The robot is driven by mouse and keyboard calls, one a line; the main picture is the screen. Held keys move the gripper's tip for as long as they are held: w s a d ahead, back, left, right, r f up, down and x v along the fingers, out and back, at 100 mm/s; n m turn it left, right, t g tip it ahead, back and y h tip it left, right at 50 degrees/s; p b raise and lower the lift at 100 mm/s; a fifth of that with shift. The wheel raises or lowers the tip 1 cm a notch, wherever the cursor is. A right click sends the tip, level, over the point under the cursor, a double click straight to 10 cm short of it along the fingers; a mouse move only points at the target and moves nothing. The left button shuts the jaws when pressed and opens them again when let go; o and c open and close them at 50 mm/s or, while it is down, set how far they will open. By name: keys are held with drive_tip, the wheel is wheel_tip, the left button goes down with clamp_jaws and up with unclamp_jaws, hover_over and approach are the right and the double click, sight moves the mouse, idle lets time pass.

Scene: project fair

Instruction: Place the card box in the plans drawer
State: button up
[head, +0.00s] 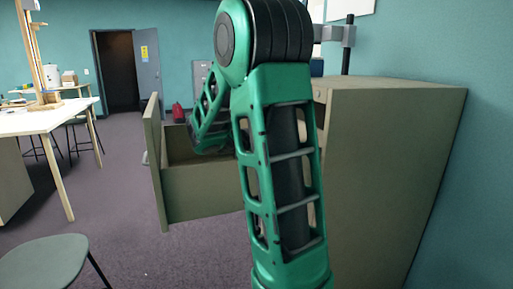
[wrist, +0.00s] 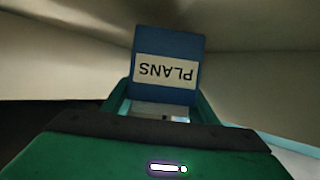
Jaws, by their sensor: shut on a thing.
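The open drawer (head: 200,195) sticks out to the left from the grey-beige cabinet (head: 385,170) in the head view. My arm bends over and reaches down into it, which hides my gripper there. In the wrist view my gripper (wrist: 162,100) is shut on a blue card box (wrist: 168,48) with a white label reading PLANS, upside down in the picture. Pale beige surfaces surround the box in that view, like drawer walls. I cannot tell whether the box touches the drawer floor.
A grey-green chair (head: 45,262) stands at the front left. A white-topped table (head: 45,118) with a wooden stand is behind it. Carpet is clear between chair and drawer. The teal wall closes off the right.

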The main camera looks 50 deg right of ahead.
drive_tip(key=shift+f, duration=0.6)
drive_tip(key=o, duration=1.3)
drive_tip(key=shift+r, duration=0.25)
drive_tip(key=v, duration=0.8)
drive_tip(key=shift+d+r, duration=0.15)
drive_tip(key=shift+r, duration=0.1)
